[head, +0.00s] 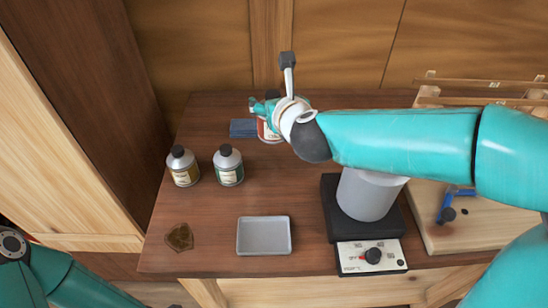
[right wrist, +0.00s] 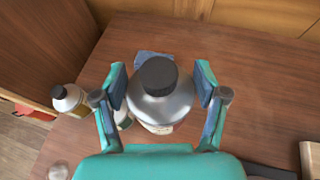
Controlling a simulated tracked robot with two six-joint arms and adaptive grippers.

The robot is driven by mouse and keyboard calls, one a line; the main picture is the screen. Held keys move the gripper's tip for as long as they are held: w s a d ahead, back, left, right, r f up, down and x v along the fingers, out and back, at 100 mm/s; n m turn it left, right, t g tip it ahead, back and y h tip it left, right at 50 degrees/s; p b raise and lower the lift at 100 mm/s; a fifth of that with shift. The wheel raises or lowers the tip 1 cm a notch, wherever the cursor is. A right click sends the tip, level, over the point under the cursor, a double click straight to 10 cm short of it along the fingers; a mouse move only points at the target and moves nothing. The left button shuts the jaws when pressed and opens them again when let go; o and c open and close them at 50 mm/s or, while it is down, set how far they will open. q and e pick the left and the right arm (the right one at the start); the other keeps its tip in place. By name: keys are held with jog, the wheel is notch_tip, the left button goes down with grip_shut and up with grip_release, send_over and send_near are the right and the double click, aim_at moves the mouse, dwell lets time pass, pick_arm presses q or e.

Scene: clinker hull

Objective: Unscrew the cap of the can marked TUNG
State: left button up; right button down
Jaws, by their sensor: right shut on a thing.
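A silver can with a black cap (right wrist: 158,74) stands between the fingers of my right gripper (right wrist: 161,92), which is shut on the can body (right wrist: 160,108). Two more black-capped cans stand at the left, one with a yellowish label (head: 184,168) and one with a green label (head: 228,167). I cannot read any label. My left arm shows only at the lower left corner; its gripper is out of view.
A folded blue cloth (head: 242,128) lies left of the held can. A grey tray (head: 264,249) and a brown patch (head: 180,238) are at the front. A black heater (head: 330,205) with a grey pot (head: 367,197) stands right of middle.

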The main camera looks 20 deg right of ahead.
jog(key=shift+d+f+b, duration=0.2)
jog(key=shift+f+b, duration=1.5)
jog(key=shift+f, duration=5.85)
jog(key=shift+s, duration=0.1)
jog(key=shift+c, duration=0.3)
grip_release()
jog(key=v, duration=1.2)
jog(key=shift+b, duration=0.35)
